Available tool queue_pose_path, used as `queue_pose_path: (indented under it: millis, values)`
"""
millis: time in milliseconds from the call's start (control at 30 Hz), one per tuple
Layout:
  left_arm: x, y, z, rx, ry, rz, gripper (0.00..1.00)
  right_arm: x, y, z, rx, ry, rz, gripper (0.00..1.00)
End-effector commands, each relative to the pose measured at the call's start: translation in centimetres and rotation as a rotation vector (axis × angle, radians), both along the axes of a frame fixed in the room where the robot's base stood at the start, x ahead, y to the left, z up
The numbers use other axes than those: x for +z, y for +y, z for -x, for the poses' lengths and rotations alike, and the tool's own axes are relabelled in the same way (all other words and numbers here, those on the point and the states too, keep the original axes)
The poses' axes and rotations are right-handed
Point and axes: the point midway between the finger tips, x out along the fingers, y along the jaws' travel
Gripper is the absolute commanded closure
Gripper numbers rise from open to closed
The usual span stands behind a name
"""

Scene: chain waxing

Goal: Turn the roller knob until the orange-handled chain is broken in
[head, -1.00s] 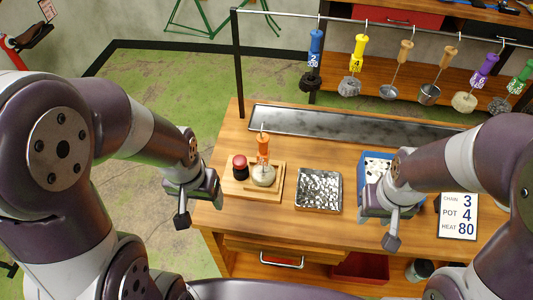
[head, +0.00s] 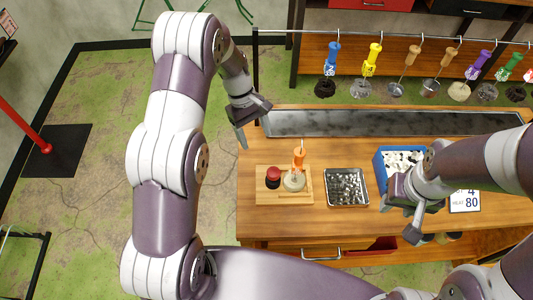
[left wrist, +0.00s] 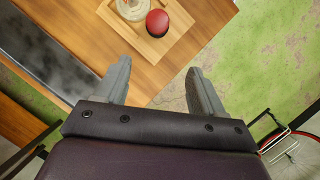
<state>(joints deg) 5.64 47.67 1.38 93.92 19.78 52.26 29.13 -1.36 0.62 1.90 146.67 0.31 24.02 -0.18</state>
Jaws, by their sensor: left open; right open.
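The orange-handled chain (head: 294,182) sits coiled at the foot of its upright orange handle (head: 299,157) on a small wooden board (head: 284,199). The roller knob (head: 273,175), red-topped on a dark body, stands on the board just left of the chain. In the left wrist view the red knob (left wrist: 157,23) is at the top, with part of the chain (left wrist: 131,9) beside it. My left gripper (head: 242,128) is open and empty, raised beyond the table's left edge, apart from the knob. My right gripper (head: 405,222) is open over the table's right part.
A metal tray (head: 347,187) lies right of the board, and a blue bin with white pieces (head: 382,170) stands near my right arm. A long dark trough (head: 380,124) runs along the back. Several coloured-handled tools hang from a rail (head: 400,37). A sign (head: 466,201) is partly hidden.

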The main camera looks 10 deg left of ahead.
Motion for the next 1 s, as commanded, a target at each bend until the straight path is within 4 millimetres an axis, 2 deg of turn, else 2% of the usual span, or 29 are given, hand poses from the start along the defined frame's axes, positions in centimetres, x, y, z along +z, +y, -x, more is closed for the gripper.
queue_pose_path:
  millis: [67, 167, 400, 500, 533, 667, 800, 1000]
  values:
    - [0.4, -0.5, 0.1, 0.063, 0.042, 0.011, 0.31, -0.4, 0.0, 0.0, 0.0, 0.001, 0.0, 0.57]
    - [-0.7, -0.8, 0.5, 0.087, 0.06, 0.007, 0.31, -1.7, 0.0, 0.0, 0.0, 0.0, 0.0, 0.57]
    - [-6.3, -2.4, 1.6, 0.084, 0.057, 0.005, 0.31, -8.8, -0.2, 0.1, -0.001, 0.001, 0.0, 0.57]
    - [-8.2, -3.2, 2.2, 0.084, 0.056, 0.005, 0.31, -11.0, -0.2, 0.1, 0.0, 0.001, 0.0, 0.57]
    - [-7.7, -3.4, 2.4, 0.084, 0.059, 0.005, 0.31, -9.7, -0.2, 0.1, 0.0, 0.002, 0.0, 0.57]
    - [-9.4, -4.2, 2.9, 0.083, 0.059, 0.005, 0.31, -8.9, -0.2, 0.0, 0.0, 0.0, 0.0, 0.57]
    - [-10.6, -4.6, 3.2, 0.084, 0.058, 0.005, 0.31, -8.6, -0.2, 0.0, 0.0, 0.0, 0.0, 0.57]
    - [-11.1, -4.7, 3.2, 0.084, 0.056, 0.005, 0.31, -8.7, -0.2, 0.0, 0.0, 0.0, 0.0, 0.57]
